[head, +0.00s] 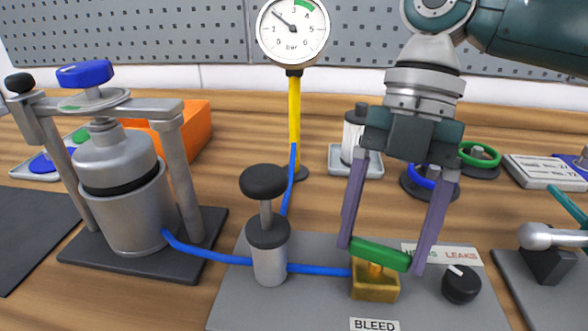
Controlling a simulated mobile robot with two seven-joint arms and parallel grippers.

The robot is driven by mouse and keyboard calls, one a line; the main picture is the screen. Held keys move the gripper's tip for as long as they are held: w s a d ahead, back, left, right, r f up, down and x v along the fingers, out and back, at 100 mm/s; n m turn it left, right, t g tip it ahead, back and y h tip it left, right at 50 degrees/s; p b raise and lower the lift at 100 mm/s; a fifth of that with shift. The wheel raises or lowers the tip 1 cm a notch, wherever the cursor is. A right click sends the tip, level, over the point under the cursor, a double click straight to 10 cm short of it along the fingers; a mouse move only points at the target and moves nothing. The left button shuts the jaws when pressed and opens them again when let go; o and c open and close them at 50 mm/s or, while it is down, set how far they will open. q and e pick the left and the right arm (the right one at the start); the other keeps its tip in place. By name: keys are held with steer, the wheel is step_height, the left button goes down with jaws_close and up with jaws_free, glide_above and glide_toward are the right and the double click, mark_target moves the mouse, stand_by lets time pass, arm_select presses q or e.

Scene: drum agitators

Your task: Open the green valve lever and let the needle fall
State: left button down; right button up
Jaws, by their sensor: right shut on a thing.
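The green valve lever (380,255) sits on top of a brass valve block (375,287) on the grey panel. It lies crosswise to the picture, slightly tilted down to the right. My right gripper (381,252) reaches down from above, with its two purple fingers at the two ends of the green lever, shut on it. The pressure gauge (292,30) on a yellow post has its black needle pointing to the upper left, near the 1 and 2, away from the green band at the upper right. My left gripper is not in view.
A blue hose (317,270) links the valve, a black-knobbed pump cylinder (268,250) and a clamped metal vessel (125,195) at left. A black knob (461,284) stands close right of the valve. A "BLEED" label (375,325) lies in front.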

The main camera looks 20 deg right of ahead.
steer(key=shift+a+r+n+g+h, duration=0.1)
steer(key=shift+n+g+h, duration=0.25)
steer(key=shift+n, duration=0.85)
steer(key=o, duration=1.2)
steer(key=v, duration=1)
steer(key=shift+a, duration=0.1)
